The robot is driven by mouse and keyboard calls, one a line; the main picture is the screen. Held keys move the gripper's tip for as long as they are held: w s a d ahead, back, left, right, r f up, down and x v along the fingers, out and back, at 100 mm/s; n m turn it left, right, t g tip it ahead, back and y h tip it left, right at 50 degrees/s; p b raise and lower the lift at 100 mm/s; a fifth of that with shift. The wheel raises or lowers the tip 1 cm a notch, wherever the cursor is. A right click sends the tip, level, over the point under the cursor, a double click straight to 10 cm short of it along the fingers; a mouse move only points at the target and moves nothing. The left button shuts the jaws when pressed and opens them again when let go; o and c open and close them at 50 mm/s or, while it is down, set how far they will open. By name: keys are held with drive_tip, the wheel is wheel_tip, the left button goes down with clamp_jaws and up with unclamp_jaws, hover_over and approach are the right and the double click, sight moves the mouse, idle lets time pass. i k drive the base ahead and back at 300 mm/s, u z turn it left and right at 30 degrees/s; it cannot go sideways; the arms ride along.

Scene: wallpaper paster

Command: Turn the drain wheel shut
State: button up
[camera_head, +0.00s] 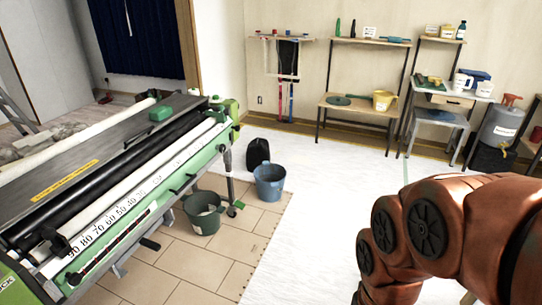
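I cannot pick out the drain wheel with certainty. The large green wallpaper pasting machine (140,215) fills the left side, with rollers and a printed ruler along its edge. Small knobs and levers show on its near side and far end, too small to tell apart. A grey tank (499,128) with an orange-red top stands at the far right, and its lower fittings are unclear. My orange-brown arm covers the lower right corner. My gripper is outside the picture.
A dark green bucket (203,222) and a blue bucket (269,186) stand on the floor beside the machine, near a black bag (258,153). Shelves (358,104) and a small table (455,95) line the back wall. The white floor sheet (325,200) is largely clear.

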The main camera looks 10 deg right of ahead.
sight(222, 147)
drive_tip(key=z, duration=0.4)
drive_tip(key=i, duration=1.8)
drive_tip(key=u, duration=1.5)
drive_tip(key=i, duration=0.6)
drive_tip(key=u, duration=0.55)
